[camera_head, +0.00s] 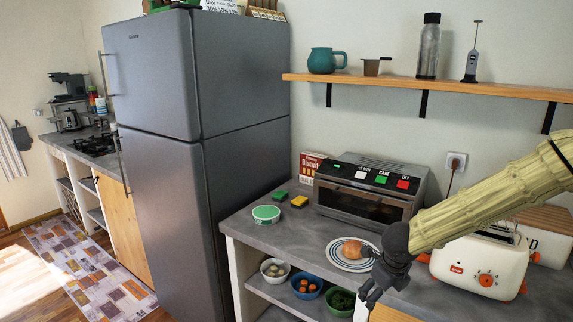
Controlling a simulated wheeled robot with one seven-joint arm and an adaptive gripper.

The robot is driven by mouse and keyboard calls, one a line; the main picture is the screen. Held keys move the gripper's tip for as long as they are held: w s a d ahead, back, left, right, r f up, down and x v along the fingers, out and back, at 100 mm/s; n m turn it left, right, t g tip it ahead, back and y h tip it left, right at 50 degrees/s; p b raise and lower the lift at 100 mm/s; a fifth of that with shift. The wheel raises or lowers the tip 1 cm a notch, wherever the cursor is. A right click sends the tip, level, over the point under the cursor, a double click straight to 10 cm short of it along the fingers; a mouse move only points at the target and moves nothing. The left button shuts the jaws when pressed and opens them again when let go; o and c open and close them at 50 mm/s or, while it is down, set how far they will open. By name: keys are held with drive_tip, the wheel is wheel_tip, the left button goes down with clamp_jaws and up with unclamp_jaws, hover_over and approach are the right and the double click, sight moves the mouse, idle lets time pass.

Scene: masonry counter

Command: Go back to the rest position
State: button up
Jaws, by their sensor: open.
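My gripper (372,289) is in the lower right of the head view, at the end of my yellowish arm, pointing down near the counter's front edge. Its dark fingers are apart and nothing shows between them. A striped plate (338,261) with a brown, roundish food item (352,249) lies on the grey counter (262,240), just left of and behind the gripper. The gripper's dark body covers the plate's right edge. I cannot tell whether the gripper touches the plate.
A toaster oven (368,190) stands behind the plate. A cream toaster (482,262) is to the right, partly behind my arm. A fridge (200,130) stands left. Bowls (308,286) sit on the shelf below. A wooden wall shelf (440,86) holds a teal mug (322,61).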

drive_tip(key=s+f+n+g+h, duration=0.1)
drive_tip(key=s+f+n, duration=0.75)
drive_tip(key=f, duration=0.35)
drive_tip(key=s+f+n+h, duration=0.1)
drive_tip(key=s+f+n, duration=0.6)
drive_tip(key=s+f, duration=0.3)
drive_tip(key=s+a+f+n+g+y, duration=0.1)
drive_tip(key=s+f+n, duration=0.4)
drive_tip(key=s, duration=0.5)
drive_tip(key=s+a+f+n+g+y, duration=0.1)
drive_tip(key=s+f+n, duration=0.4)
drive_tip(key=s+n, duration=0.3)
drive_tip(key=s, duration=0.3)
drive_tip(key=shift+a+g, duration=0.3)
drive_tip(key=shift+a, duration=0.05)
drive_tip(key=shift+n, duration=0.25)
